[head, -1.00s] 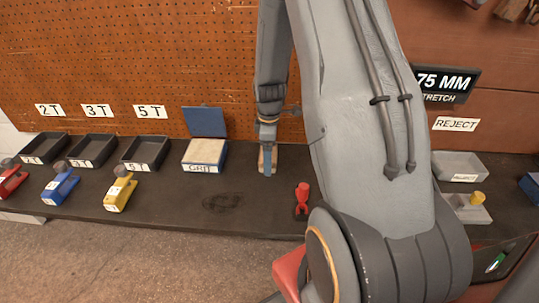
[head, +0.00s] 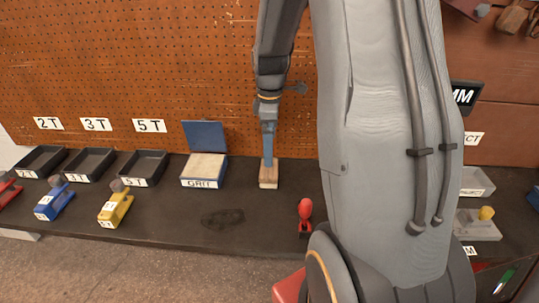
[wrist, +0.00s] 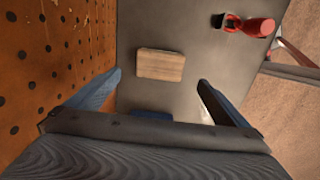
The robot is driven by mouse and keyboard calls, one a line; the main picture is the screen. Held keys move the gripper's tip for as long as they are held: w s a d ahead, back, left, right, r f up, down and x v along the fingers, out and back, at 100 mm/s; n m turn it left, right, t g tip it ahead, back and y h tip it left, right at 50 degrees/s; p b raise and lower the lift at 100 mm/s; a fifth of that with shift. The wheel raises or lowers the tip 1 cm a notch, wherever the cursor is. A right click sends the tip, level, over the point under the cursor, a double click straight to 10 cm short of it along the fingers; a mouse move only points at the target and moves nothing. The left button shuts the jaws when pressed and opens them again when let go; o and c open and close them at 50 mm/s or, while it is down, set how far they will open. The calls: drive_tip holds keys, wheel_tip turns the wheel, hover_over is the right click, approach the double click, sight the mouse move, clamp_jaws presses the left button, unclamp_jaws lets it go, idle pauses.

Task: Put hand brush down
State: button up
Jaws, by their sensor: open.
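The hand brush (head: 268,178) shows as a small wooden block resting on the dark bench, to the right of the GRIT box. In the wrist view its wooden top (wrist: 160,65) is flat and clear of the fingers; any bristles are hidden. My gripper (head: 268,160) points down just above it. In the wrist view my gripper (wrist: 158,84) is open, its two blue fingers wide apart with nothing between the tips. The brush lies just beyond them.
The blue-lidded GRIT box (head: 203,170) stands left of the brush. A red-handled tool (head: 305,215) stands to the right, near the front edge. The pegboard (head: 140,70) rises close behind. A dark smudge (head: 222,217) marks clear bench front left.

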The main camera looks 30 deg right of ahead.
drive_tip(key=s+a+r+m+t, duration=0.1)
drive_tip(key=s+a+r+m, duration=0.1)
drive_tip(key=s+a+m, duration=0.9)
drive_tip(key=s+a, duration=0.4)
drive_tip(key=shift+r, duration=0.25)
idle(0.6)
